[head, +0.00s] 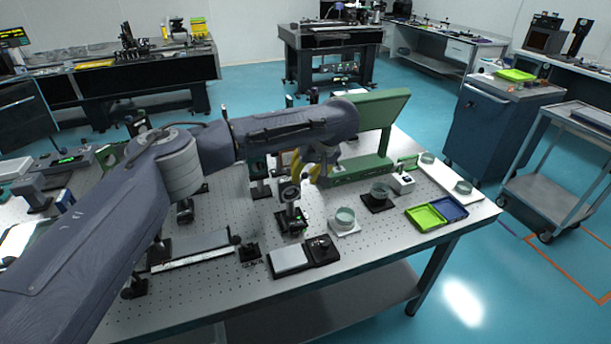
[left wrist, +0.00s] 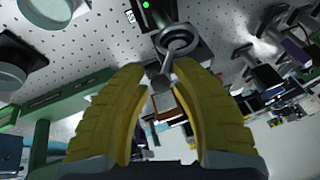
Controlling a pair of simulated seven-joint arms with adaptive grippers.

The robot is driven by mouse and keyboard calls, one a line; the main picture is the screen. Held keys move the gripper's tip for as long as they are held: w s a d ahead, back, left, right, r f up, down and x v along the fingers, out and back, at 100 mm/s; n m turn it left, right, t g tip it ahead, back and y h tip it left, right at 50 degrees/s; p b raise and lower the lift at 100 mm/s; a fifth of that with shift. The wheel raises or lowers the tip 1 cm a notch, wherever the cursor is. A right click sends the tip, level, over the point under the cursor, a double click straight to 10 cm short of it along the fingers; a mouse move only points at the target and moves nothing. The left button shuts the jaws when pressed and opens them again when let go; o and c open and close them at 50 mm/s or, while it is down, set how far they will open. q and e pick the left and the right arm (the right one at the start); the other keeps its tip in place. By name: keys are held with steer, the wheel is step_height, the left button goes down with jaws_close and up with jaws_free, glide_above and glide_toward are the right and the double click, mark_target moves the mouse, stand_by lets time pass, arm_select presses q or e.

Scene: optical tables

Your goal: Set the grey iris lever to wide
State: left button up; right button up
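The iris (head: 289,192) is a dark ring on a post in the middle of the near optical table. In the left wrist view its ring (left wrist: 179,39) is just beyond my fingertips, and a grey lever (left wrist: 168,68) with a rounded end reaches from it into the gap between them. My left gripper (head: 305,174) has yellow fingers and is beside and above the iris. In the left wrist view the left gripper (left wrist: 161,72) is open around the lever end; I cannot tell whether either finger touches it. The lever is not clear in the head view. My right gripper is not in view.
A green stand (head: 368,165) rises behind my left gripper. Glass dishes, one of them a round dish (head: 345,220), sit to the right of the iris. A green tray (head: 425,217) lies near the right edge. A black-and-silver box (head: 290,259) is at the front edge.

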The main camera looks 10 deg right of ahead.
arm_select(q)
steer(key=shift+o, duration=1.4)
steer(key=shift+r, duration=0.1)
steer(key=v, duration=1.2)
